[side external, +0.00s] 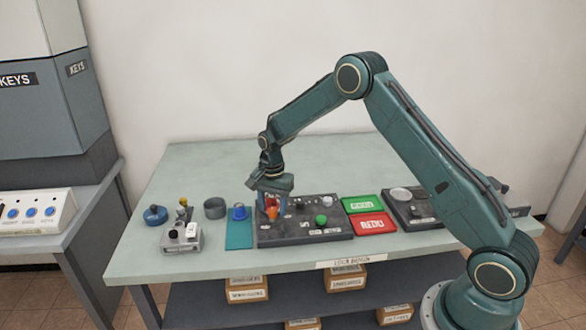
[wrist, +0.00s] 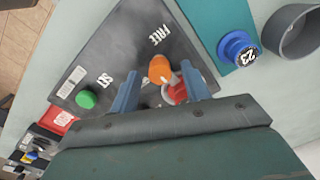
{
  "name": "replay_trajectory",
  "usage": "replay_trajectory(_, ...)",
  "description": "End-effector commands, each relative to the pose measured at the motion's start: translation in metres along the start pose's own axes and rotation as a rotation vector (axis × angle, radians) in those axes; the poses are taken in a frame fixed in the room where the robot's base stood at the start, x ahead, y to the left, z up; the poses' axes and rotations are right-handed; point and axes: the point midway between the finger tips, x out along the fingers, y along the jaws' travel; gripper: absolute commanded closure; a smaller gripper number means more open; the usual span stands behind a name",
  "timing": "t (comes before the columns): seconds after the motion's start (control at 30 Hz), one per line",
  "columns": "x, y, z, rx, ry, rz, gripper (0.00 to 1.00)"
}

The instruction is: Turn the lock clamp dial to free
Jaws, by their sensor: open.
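The dark clamp board (side external: 290,238) lies on the table under my gripper (side external: 268,204). In the wrist view the board (wrist: 125,45) carries the white words FREE (wrist: 161,35) and SET (wrist: 105,80). A red round part (wrist: 175,93) with a pale pointer sits between my two blue fingers. An orange knob (wrist: 160,69) is just beyond it, toward FREE. A green knob (wrist: 86,99) is near SET. My gripper in the wrist view (wrist: 161,88) is open, one finger on each side of the red part. Whether the fingers touch it cannot be told.
Left of the board are a teal plate (side external: 239,232) with a blue knob, a grey cup (side external: 215,208) and a small grey device (side external: 181,237). To the right are green (side external: 361,204) and red (side external: 372,224) trays and another dark board (side external: 420,222). The table's back is clear.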

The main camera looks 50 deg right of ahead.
Motion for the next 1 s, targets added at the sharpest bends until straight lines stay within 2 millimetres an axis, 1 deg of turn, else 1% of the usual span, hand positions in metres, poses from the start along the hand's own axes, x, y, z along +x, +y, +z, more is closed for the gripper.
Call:
replay_trajectory(0.1, 0.0034, 0.0003, 0.0001, 0.0, 0.0, 0.001, 0.53)
replay_trajectory(0.33, 0.0036, 0.0002, 0.0001, 0.0, 0.0, 0.001, 0.53)
replay_trajectory(0.37, 0.0036, 0.0002, 0.0001, 0.0, 0.0, 0.001, 0.55)
replay_trajectory(0.5, 0.0034, 0.0002, 0.0, 0.0, 0.0, 0.001, 0.83)
replay_trajectory(0.57, 0.0034, 0.0002, 0.0, 0.0, 0.0, 0.001, 0.94)
replay_trajectory(0.6, 0.0033, 0.0002, 0.0, 0.0, 0.0, 0.001, 0.98)
replay_trajectory(0.87, 0.0031, 0.0002, -0.0001, -0.015, 0.0, 0.001, 0.98)
replay_trajectory(1.0, 0.0031, 0.0001, -0.0002, -0.05, -0.001, 0.001, 0.98)
